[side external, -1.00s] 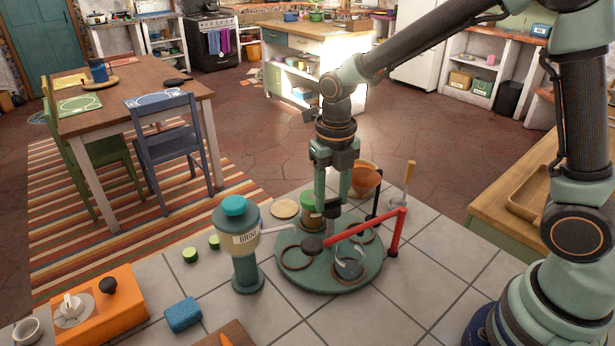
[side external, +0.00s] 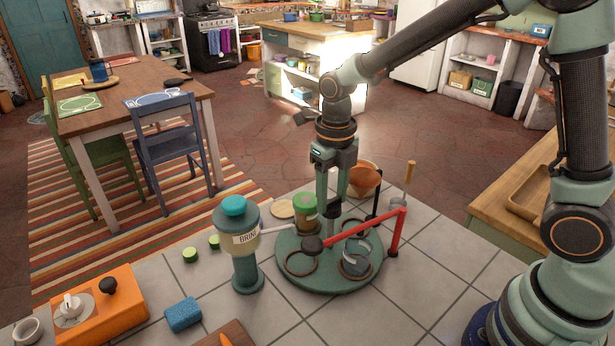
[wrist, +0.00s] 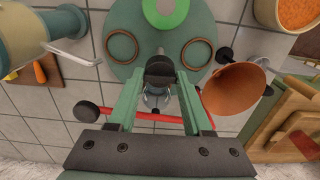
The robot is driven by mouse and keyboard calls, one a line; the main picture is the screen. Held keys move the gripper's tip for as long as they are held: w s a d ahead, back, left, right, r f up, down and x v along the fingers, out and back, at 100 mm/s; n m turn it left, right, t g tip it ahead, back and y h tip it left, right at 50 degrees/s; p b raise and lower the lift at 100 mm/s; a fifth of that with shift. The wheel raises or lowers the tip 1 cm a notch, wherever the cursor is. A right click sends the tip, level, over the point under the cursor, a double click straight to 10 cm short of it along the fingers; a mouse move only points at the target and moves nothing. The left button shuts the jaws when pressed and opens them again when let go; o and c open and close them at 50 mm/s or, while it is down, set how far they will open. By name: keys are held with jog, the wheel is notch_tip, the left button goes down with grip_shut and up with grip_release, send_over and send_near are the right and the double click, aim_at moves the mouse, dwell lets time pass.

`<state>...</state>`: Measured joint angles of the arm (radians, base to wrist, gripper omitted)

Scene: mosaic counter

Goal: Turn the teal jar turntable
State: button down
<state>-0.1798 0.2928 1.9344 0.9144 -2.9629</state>
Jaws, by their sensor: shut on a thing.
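The teal turntable (side external: 322,283) lies flat on the tiled counter, with several dark rings on it. A green-lidded jar (side external: 304,210) stands at its back left and a clear glass jar (side external: 357,257) at its front right. My gripper (side external: 332,210) points down over the turntable. In the wrist view my gripper (wrist: 158,78) is shut on a dark knob (wrist: 158,70) above the turntable (wrist: 112,72). The fingers partly hide the knob in the side view. The green lid (wrist: 165,10) is at the wrist view's top edge.
A red bar (side external: 362,229) with a black disc end reaches over the turntable. A BRINE dispenser (side external: 238,245) stands close at left, its spout near the rim. A terracotta funnel (side external: 364,178) is behind. A blue sponge (side external: 183,314) lies front left. Tiles at front right are clear.

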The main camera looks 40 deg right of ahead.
jog(key=shift+r, duration=0.1)
jog(key=shift+c, duration=1.6)
grip_release()
notch_tip(320, 180, up, 12)
